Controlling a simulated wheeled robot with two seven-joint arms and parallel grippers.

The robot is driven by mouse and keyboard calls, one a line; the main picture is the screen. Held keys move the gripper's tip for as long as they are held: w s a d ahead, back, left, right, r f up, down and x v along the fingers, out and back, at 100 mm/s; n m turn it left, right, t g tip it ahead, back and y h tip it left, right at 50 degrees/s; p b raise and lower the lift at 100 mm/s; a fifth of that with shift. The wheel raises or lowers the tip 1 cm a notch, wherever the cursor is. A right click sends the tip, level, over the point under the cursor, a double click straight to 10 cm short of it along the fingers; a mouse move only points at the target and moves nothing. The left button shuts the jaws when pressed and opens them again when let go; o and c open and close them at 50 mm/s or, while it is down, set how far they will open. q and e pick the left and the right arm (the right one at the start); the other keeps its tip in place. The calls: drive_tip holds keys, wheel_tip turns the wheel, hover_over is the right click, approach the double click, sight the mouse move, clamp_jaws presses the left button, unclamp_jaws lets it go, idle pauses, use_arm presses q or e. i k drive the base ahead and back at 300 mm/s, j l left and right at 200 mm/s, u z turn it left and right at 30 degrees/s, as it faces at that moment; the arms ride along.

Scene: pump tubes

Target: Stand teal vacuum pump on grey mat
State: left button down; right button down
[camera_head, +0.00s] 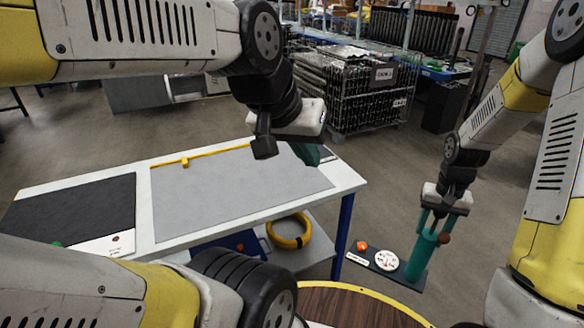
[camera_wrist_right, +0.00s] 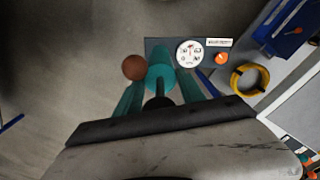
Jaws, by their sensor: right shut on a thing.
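The teal vacuum pump (camera_head: 417,263) is a teal cylinder with a brown ball knob. My right gripper (camera_head: 436,222) is shut on its upper part, to the right of the white table. In the right wrist view the pump (camera_wrist_right: 160,74) sits between the gripper's teal fingers (camera_wrist_right: 158,98). A dark plate (camera_head: 387,265) with a white gauge and an orange-red knob shows beside the pump's lower part. The grey mat (camera_head: 230,200) lies bare on the table. My left gripper (camera_head: 306,153) is over the mat's far right corner; its teal fingers are mostly hidden, so its opening is unclear.
A dark mat (camera_head: 80,215) covers the table's left part, and a yellow strip (camera_head: 185,162) runs along the grey mat's far edge. A yellow ring (camera_head: 289,231) and a blue tray (camera_head: 230,245) are on the lower shelf. A round brown top (camera_head: 350,308) is in front. A wire cage stands behind.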

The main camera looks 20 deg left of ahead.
sight(232, 185)
drive_tip(key=k+j, duration=0.1)
drive_tip(key=j, duration=0.25)
drive_tip(key=k+j, duration=0.1)
drive_tip(key=j, duration=0.25)
drive_tip(key=k+j, duration=0.15)
drive_tip(key=j, duration=0.2)
drive_tip(key=k+j, duration=0.1)
drive_tip(key=j, duration=0.25)
drive_tip(key=k+j, duration=0.1)
drive_tip(key=j, duration=0.3)
